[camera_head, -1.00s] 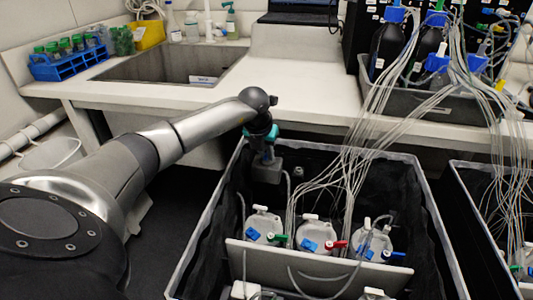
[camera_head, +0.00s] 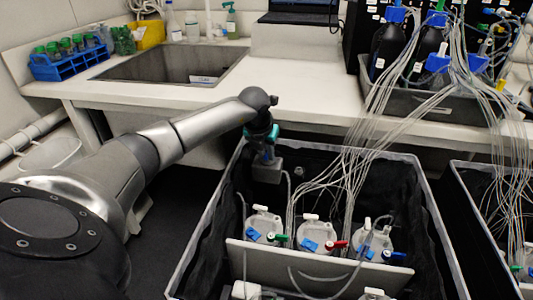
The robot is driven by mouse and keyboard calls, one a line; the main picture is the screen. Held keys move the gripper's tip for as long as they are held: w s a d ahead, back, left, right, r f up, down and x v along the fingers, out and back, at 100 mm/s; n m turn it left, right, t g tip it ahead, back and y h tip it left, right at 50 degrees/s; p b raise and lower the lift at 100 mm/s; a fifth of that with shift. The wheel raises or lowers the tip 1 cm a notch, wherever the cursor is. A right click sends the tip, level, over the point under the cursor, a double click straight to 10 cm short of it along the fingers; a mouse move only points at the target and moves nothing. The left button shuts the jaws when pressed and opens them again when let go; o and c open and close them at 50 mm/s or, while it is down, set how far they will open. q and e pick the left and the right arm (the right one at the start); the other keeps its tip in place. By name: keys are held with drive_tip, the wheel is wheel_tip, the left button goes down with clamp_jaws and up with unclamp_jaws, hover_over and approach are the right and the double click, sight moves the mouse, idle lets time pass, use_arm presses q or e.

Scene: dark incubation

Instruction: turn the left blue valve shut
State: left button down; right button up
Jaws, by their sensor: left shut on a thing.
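Three white-capped bottles stand in a row in the black-lined bin (camera_head: 433,225). The left bottle (camera_head: 263,221) carries a blue valve (camera_head: 252,235) on its left and a green one (camera_head: 281,239) on its right. The middle bottle has a blue valve (camera_head: 309,245) and a red one (camera_head: 337,245). The right bottle has two blue valves, at its left (camera_head: 367,253) and right (camera_head: 393,254). My left gripper (camera_head: 267,172) points down inside the bin, behind the left bottle in the picture. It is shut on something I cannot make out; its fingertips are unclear. My right gripper is out of view.
A pale panel (camera_head: 318,268) stands in front of the bottles. Many thin tubes (camera_head: 352,160) run from the bin up to dark bottles (camera_head: 390,48) in a tray on the counter. A sink (camera_head: 175,65) lies behind my left arm. Another bin is at the right edge.

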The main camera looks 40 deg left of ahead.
use_arm(q)
drive_tip(key=shift+w+d, duration=0.1)
drive_tip(key=shift+d, duration=0.1)
idle(0.4)
drive_tip(key=c, duration=0.7)
unclamp_jaws()
drive_tip(key=shift+a, duration=0.1)
drive_tip(key=shift+r, duration=0.1)
drive_tip(key=shift+r, duration=0.15)
drive_tip(key=p+v, duration=0.2)
drive_tip(key=v, duration=0.3)
drive_tip(key=shift+r, duration=0.15)
drive_tip(key=p+v, duration=0.2)
drive_tip(key=v, duration=0.7)
drive_tip(key=shift+s+r, duration=0.2)
drive_tip(key=shift+s, duration=0.1)
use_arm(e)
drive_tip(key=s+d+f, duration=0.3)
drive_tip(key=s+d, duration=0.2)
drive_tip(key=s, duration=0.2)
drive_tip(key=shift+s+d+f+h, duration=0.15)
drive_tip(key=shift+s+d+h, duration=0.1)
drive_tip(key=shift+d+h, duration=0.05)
